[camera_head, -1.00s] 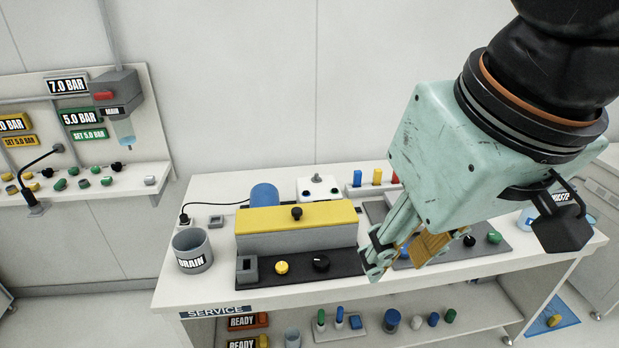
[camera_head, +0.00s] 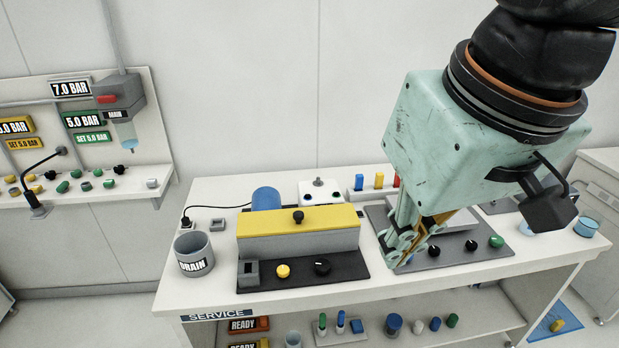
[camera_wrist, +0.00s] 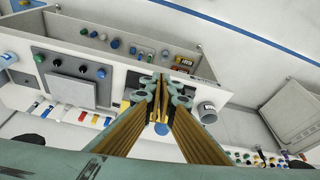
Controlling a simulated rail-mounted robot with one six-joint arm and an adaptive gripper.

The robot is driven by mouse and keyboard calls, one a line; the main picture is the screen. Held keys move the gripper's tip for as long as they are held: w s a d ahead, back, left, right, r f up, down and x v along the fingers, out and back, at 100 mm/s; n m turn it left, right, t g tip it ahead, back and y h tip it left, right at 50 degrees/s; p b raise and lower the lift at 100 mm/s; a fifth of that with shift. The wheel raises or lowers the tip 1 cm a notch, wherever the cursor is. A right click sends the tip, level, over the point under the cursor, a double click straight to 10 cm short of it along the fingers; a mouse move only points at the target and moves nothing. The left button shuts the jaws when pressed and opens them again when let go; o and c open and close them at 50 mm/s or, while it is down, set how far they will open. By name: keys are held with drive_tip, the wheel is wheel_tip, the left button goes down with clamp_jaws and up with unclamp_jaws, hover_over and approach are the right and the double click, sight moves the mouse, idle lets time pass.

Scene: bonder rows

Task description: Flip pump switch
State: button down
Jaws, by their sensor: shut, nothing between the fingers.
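A bench unit with a yellow top (camera_head: 298,218) and a grey body stands on a black base plate (camera_head: 302,280). The plate carries a grey switch-like block (camera_head: 248,273), a yellow knob (camera_head: 283,271) and a black knob (camera_head: 321,266). I cannot tell which part is the pump switch; no label for it is readable. A blue cylinder (camera_head: 265,198) lies behind the unit. My gripper (camera_head: 394,254) is shut and empty, pointing down just right of the unit. In the wrist view its fingertips (camera_wrist: 164,92) cover much of the unit.
The drain cup (camera_head: 194,254) stands at the bench's left. A white box with a small stick (camera_head: 319,190) is behind. A second panel with knobs (camera_head: 466,250) lies right of my gripper. Wall shelf (camera_head: 90,190) at left. The lower shelf holds several small parts.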

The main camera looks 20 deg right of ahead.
drive_tip(key=w+d+g, duration=0.1)
drive_tip(key=w+d, duration=0.2)
drive_tip(key=w, duration=0.8)
drive_tip(key=w+d+f+y+p, duration=0.1)
drive_tip(key=w+d, duration=0.2)
drive_tip(key=w, duration=0.8)
drive_tip(key=w+d+g, duration=0.1)
drive_tip(key=w+d, duration=0.2)
drive_tip(key=w, duration=0.8)
drive_tip(key=w+d+f+m, duration=0.1)
drive_tip(key=w+d+f, duration=0.8)
drive_tip(key=w+f, duration=0.2)
drive_tip(key=w+d+f+g+y+p, duration=0.1)
drive_tip(key=w+d+f, duration=0.8)
drive_tip(key=w+f, duration=0.3)
drive_tip(key=shift+f+m+y, duration=0.3)
drive_tip(key=shift+f+m, duration=0.1)
drive_tip(key=shift+f, duration=1.35)
drive_tip(key=shift+f, duration=0.2)
drive_tip(key=shift+s+b+x, duration=0.2)
drive_tip(key=shift+b+x, duration=0.25)
drive_tip(key=shift+x, duration=6.4)
drive_tip(key=shift+s+d+f, duration=0.1)
